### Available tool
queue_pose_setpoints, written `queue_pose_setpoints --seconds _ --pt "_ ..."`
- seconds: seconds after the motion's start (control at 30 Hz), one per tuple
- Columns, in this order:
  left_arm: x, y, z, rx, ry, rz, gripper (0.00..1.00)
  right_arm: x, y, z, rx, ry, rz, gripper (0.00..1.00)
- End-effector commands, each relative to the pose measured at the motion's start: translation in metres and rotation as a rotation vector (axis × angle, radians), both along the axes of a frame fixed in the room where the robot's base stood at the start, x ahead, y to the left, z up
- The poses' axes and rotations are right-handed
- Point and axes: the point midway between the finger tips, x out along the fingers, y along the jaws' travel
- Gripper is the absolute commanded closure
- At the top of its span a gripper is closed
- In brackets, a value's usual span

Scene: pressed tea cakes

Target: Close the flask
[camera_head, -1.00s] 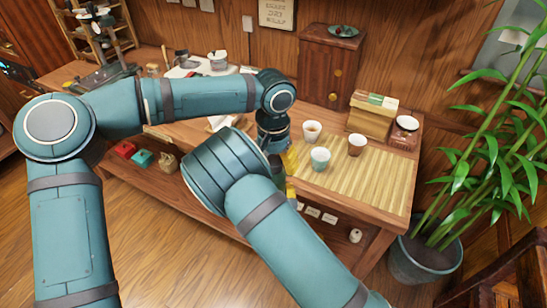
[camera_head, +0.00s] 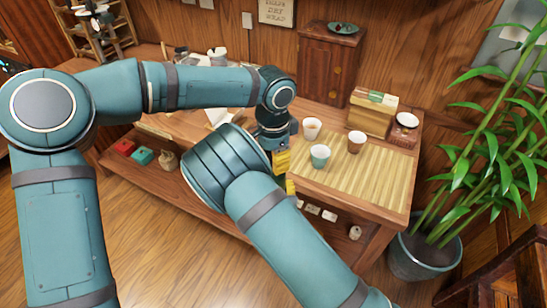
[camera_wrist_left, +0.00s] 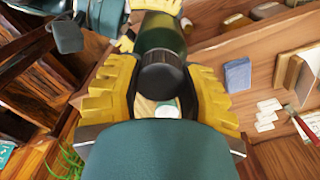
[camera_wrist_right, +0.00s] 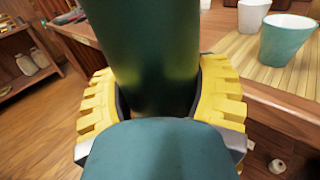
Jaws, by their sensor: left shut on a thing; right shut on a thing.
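The flask is a dark green cylinder (camera_wrist_right: 150,55), and my right gripper (camera_wrist_right: 158,85) is shut around its body. In the head view my right gripper (camera_head: 290,187) is mostly hidden behind my own arm. My left gripper (camera_wrist_left: 160,78) is shut on the black flask lid (camera_wrist_left: 162,75), with one yellow finger on each side. The green flask body (camera_wrist_left: 160,35) lies directly beyond the lid, in line with it. I cannot tell whether the lid is seated or a small gap remains. In the head view my left gripper (camera_head: 281,160) is just above the right one.
Both grippers are at the table's front edge. A potted plant (camera_head: 425,250) is at right.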

Motion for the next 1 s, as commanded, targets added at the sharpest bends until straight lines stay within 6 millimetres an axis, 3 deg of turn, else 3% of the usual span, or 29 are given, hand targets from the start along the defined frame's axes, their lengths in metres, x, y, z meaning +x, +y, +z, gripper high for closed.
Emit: queue_pose_setpoints --seconds 0.13,0.27,0.3,0.37,0.4,0.77,1.0 --pt "0.0 0.0 0.0 0.002 -0.002 -0.206 1.0 0.0 0.0 0.001 0.0 -0.002 0.0 1.0" --pt "0.0 0.001 0.0 0.001 -0.001 -0.204 1.0 0.0 0.0 0.001 0.0 -0.002 -0.001 1.0" --pt "0.0 0.001 0.0 0.001 -0.001 -0.204 0.54 0.0 0.0 0.001 0.0 -0.002 -0.001 1.0" --pt "0.0 0.001 0.0 0.001 -0.001 -0.203 0.33 0.0 0.0 0.001 0.0 -0.002 -0.001 1.0" --pt "0.001 0.001 0.0 0.002 -0.002 -0.203 0.27 0.0 0.0 0.001 0.0 -0.002 -0.001 1.0" --pt "0.0 0.0 0.003 0.001 -0.002 -0.202 0.27 0.0 0.0 0.001 0.0 -0.002 0.0 1.0" --pt "0.001 0.0 0.038 0.0 -0.007 -0.202 0.27 0.0 0.0 0.001 0.0 -0.002 0.0 1.0"
